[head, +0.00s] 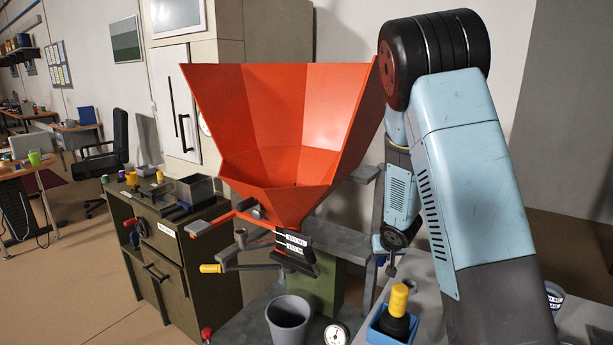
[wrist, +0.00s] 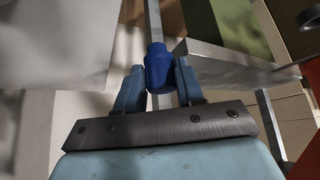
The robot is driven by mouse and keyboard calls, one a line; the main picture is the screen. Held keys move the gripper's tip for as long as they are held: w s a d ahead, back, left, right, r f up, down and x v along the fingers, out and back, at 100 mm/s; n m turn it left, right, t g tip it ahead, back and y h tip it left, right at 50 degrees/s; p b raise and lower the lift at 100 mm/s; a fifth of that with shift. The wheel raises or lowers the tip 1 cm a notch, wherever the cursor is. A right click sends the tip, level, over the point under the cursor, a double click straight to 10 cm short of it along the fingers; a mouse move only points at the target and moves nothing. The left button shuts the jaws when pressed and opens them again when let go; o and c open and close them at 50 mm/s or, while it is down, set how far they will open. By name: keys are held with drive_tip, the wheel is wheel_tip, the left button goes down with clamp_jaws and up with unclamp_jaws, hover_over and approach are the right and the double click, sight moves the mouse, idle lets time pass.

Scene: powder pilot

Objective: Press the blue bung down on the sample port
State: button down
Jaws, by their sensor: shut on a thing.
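In the wrist view my gripper (wrist: 159,78) is shut on the blue bung (wrist: 159,66), which stands up between the two blue-grey fingers. In the head view my arm bends down at the right, and its end is small and partly hidden beside the hopper's grey frame; I cannot make out the bung there. The bung is apart from that tube. No port shows clearly in the wrist view.
A grey bucket (head: 288,316) stands under the hopper outlet, with a dial gauge (head: 337,333) beside it. A blue tray (head: 381,332) holds a dark bottle with a yellow cap (head: 398,299). A yellow-ended lever (head: 211,268) sticks out left. A green cabinet (head: 165,262) stands behind.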

drive_tip(key=shift+r, duration=0.1)
wheel_tip(320, 180, up, 6)
drive_tip(key=shift+d+f, duration=0.1)
drive_tip(key=shift+f, duration=0.15)
wheel_tip(320, 180, up, 8)
idle(1.5)
drive_tip(key=shift+f, duration=0.15)
drive_tip(key=shift+w+a+f, duration=0.1)
drive_tip(key=shift+a+f, duration=0.1)
drive_tip(key=shift+f, duration=1.3)
drive_tip(key=shift+w+a+f, duration=0.1)
drive_tip(key=shift+a+f, duration=0.05)
drive_tip(key=shift+f, duration=1.3)
wheel_tip(320, 180, down, 7)
drive_tip(key=shift+s+d+r, duration=0.1)
drive_tip(key=shift+s+r, duration=0.05)
drive_tip(key=shift+r, duration=0.05)
drive_tip(key=shift+d+f, duration=0.15)
drive_tip(key=shift+f, duration=0.25)
